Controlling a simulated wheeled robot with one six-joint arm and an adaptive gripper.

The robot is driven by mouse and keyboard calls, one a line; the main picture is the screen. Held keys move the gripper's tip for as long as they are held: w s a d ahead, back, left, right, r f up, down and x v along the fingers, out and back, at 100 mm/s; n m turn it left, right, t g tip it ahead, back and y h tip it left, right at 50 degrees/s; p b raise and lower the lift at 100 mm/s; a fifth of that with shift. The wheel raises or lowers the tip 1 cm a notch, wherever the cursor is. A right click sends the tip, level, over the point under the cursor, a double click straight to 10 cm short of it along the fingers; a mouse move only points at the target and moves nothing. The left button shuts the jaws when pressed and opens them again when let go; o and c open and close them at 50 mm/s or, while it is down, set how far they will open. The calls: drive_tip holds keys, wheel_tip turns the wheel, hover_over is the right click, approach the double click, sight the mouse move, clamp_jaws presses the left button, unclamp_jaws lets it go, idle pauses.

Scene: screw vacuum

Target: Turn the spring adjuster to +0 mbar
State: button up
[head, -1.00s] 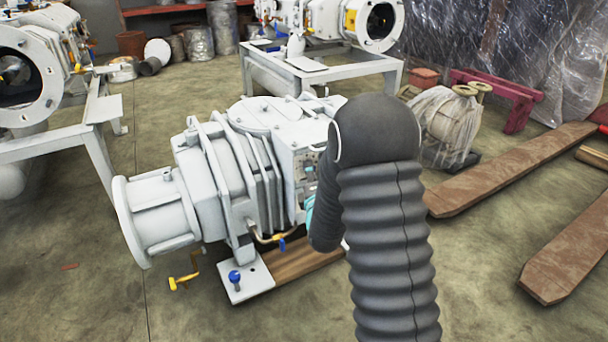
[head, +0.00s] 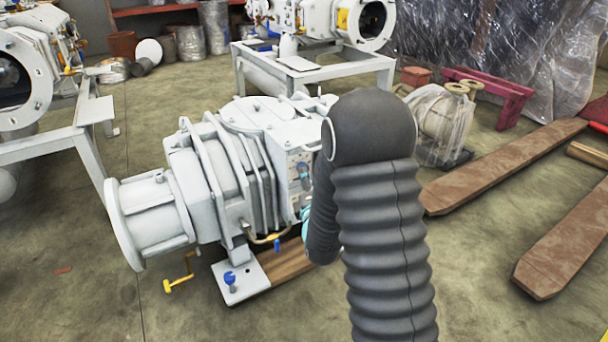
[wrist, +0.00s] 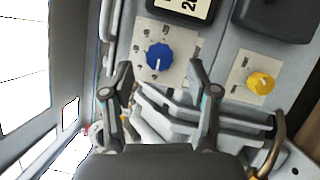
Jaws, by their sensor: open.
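The spring adjuster appears to be the round blue knob (wrist: 159,57) with a pale pointer line, on a light square plate with small dark marks around it. It shows in the upper middle of the wrist view; the mark values are too small to read. My gripper (wrist: 163,80) is open, its two dark fingers spread left and right below the knob, with nothing between the tips. In the head view the white vacuum machine (head: 205,165) stands left of my arm, with its control panel (head: 301,180) partly hidden by the arm.
A yellow knob (wrist: 261,83) sits on a second plate right of the blue one. A dark display (wrist: 185,8) is above the blue knob. A wrapped pump (head: 441,125) and wooden beams (head: 505,165) lie right of my arm. Open floor (head: 70,300) is at front left.

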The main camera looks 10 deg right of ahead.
drive_tip(key=shift+s+a+f, duration=0.1)
drive_tip(key=shift+s+f, duration=0.05)
drive_tip(key=shift+s, duration=0.9)
drive_tip(key=shift+s+f, duration=0.1)
drive_tip(key=shift+s, duration=0.95)
drive_tip(key=s+f+m+g+y, duration=0.1)
drive_tip(key=s+f+m+g, duration=0.3)
drive_tip(key=f+m+g, duration=0.65)
drive_tip(key=s+a+f+m+g+p, duration=0.1)
drive_tip(key=s+m+g+p, duration=0.15)
drive_tip(key=s, duration=0.45)
drive_tip(key=s+r+m+p, duration=0.2)
drive_tip(key=s+r, duration=0.5)
drive_tip(key=r, duration=0.4)
drive_tip(key=s+r+m+p, duration=0.2)
drive_tip(key=s+r, duration=0.5)
drive_tip(key=r, duration=0.4)
drive_tip(key=s+r+m+p, duration=0.3)
drive_tip(key=s+r, duration=0.4)
drive_tip(key=r, duration=0.4)
drive_tip(key=shift+s+g+p, duration=0.3)
drive_tip(key=shift+p, duration=0.3)
